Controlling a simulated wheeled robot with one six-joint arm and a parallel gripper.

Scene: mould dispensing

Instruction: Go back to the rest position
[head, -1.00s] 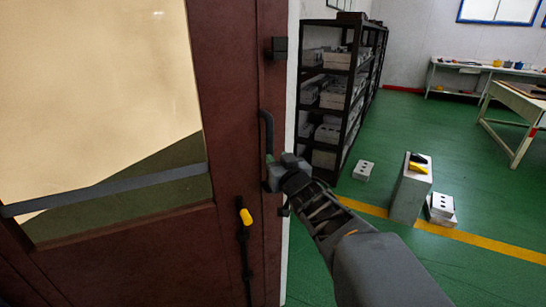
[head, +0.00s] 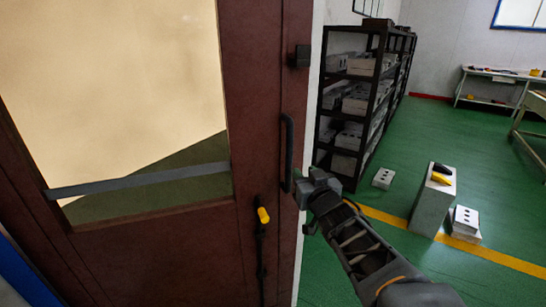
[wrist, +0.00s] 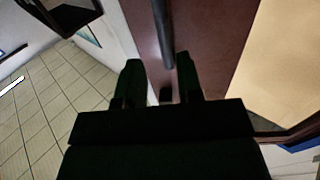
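My gripper (head: 303,184) is beside the dark vertical handle (head: 288,152) of the brown door (head: 268,120) in the head view. In the wrist view, the two fingers of my gripper (wrist: 160,80) stand apart with a gap between them. The dark handle (wrist: 162,35) lies ahead of that gap, and nothing is seen held. The door (wrist: 200,40) also fills the right of the wrist view. Whether a fingertip touches the handle is hard to tell.
A black shelf (head: 376,72) with grey blocks stands behind the doorway. A tall grey block (head: 428,205) with a yellow and black item (head: 441,177) on top stands on the green floor. White blocks (head: 465,222) lie beside it. The floor (head: 432,125) is largely clear.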

